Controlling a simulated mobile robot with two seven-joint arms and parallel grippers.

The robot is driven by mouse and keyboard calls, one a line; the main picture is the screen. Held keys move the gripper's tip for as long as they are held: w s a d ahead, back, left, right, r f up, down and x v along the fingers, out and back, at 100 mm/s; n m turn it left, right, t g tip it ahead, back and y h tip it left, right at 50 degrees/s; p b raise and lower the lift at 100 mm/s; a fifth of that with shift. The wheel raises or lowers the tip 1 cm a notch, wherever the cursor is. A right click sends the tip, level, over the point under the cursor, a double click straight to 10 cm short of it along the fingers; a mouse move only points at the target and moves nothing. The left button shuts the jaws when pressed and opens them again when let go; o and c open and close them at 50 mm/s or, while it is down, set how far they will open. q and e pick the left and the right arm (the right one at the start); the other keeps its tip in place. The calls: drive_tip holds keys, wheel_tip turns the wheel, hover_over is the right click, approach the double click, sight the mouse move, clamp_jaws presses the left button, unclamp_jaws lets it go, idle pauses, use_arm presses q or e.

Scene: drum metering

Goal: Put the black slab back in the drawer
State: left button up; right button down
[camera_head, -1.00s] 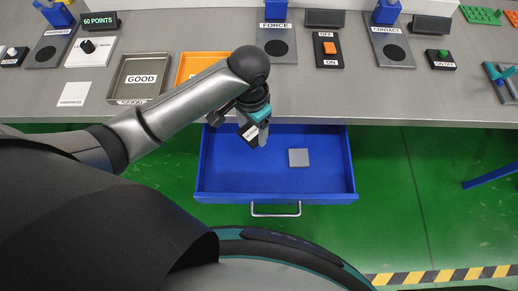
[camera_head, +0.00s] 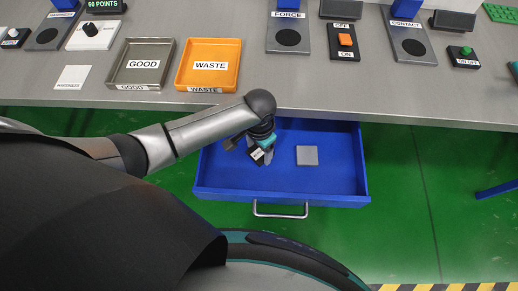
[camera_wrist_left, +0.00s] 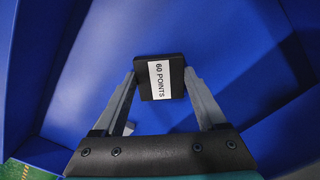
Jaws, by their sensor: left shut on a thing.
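The black slab (camera_wrist_left: 147,83) with a white "60 POINTS" label is between the fingertips of my left gripper (camera_wrist_left: 160,80), which is shut on it. In the head view the slab (camera_head: 257,155) and my left gripper (camera_head: 262,153) are over the left part of the open blue drawer (camera_head: 300,184). In the left wrist view the drawer's blue floor (camera_wrist_left: 180,115) lies behind the slab; I cannot tell whether the slab touches it. My right gripper is out of view.
A grey square slab (camera_head: 307,155) lies in the drawer right of my gripper. The orange WASTE tray (camera_head: 208,83) and grey GOOD tray (camera_head: 162,75) stand on the bench (camera_head: 270,97) above.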

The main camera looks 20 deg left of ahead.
sight(259, 153)
use_arm(q)
drive_tip(key=shift+f, duration=0.1)
drive_tip(key=o, duration=1.3)
drive_tip(key=shift+r+p, duration=2.15)
drive_tip(key=shift+r, duration=4)
